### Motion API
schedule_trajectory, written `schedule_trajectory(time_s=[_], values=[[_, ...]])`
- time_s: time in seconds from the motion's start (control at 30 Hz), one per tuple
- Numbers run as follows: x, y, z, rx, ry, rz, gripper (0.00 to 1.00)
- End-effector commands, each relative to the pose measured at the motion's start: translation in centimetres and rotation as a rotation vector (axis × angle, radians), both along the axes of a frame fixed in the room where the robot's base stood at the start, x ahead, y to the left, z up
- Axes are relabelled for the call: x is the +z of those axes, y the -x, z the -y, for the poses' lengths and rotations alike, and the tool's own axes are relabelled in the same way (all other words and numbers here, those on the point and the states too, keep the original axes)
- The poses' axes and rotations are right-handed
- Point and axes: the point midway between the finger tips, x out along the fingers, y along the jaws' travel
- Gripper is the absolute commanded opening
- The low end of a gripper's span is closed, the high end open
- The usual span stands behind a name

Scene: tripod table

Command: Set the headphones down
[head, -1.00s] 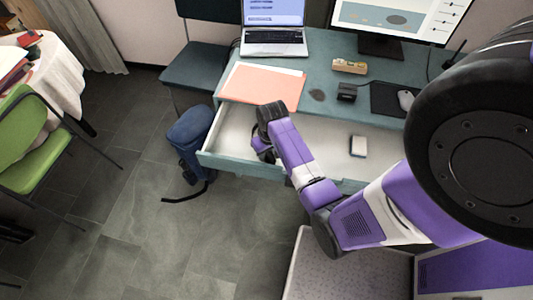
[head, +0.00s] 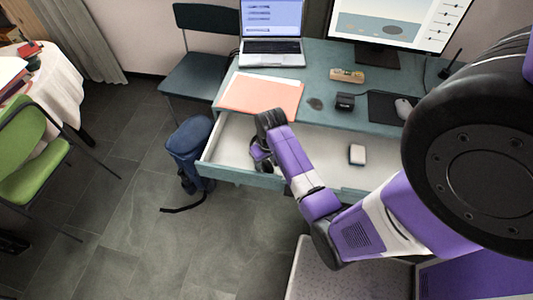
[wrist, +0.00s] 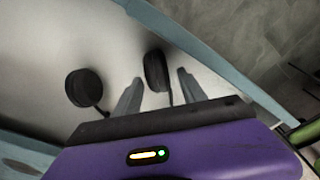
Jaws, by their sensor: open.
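The headphones (wrist: 85,88) show in the wrist view as two round black earcups on the pale floor of the open drawer (wrist: 90,30). One earcup lies left of my fingers; the other shows between the two grey fingers. My gripper (wrist: 160,77) is open, and I cannot tell whether a finger touches the earcup. The band is mostly hidden behind the gripper body. In the head view my gripper (head: 262,161) is low in the left part of the drawer (head: 235,137), and my wrist hides the headphones.
A small white box (head: 357,154) lies in the drawer, right of my arm. The teal desk above holds a laptop (head: 272,52), orange folder (head: 262,95), black item (head: 345,102) and mouse (head: 403,108). A blue bag (head: 189,148) stands on the floor beside the drawer's left end.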

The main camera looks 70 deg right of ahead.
Motion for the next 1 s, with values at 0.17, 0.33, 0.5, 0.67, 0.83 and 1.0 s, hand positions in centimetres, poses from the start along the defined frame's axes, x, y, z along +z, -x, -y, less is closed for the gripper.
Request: schedule_trajectory(time_s=[0.17,0.33,0.5,0.67,0.83,1.0], values=[[3.6,0.2,-0.2,0.001,0.004,0.003,0.49],[7.1,0.6,-0.5,0.0,0.003,0.003,0.49],[9.5,0.8,-0.7,0.0,0.003,0.003,0.49],[10.5,1.0,-0.9,0.003,0.004,0.002,0.49],[9.0,1.2,-2.8,0.049,0.066,0.031,0.49],[7.1,1.5,-6.7,0.16,0.201,0.13,0.49]])
